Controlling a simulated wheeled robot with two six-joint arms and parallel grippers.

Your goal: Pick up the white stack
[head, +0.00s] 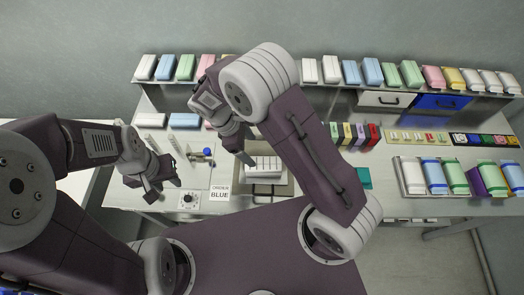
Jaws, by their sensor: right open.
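A white stack (264,168) lies in the middle of the bench in the head view, on a grey-beige tray (284,188). My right gripper (246,158) hangs beside its upper left corner, open and empty; my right arm crosses over the bench from the right. I cannot tell whether a fingertip touches the stack. My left gripper (162,188) is further left over the bench, with its fingers apart and nothing between them. More white stacks stand on the shelf, such as one at the far left (146,67) and one right of my arm (331,69).
A sign reading "ORDER BLUE" (220,193) and a dial box (188,199) stand left of the tray. A blue-knobbed device (207,153) is behind them. Coloured packs fill the shelf (390,88). A tray of wrapped packs (405,190) is at right.

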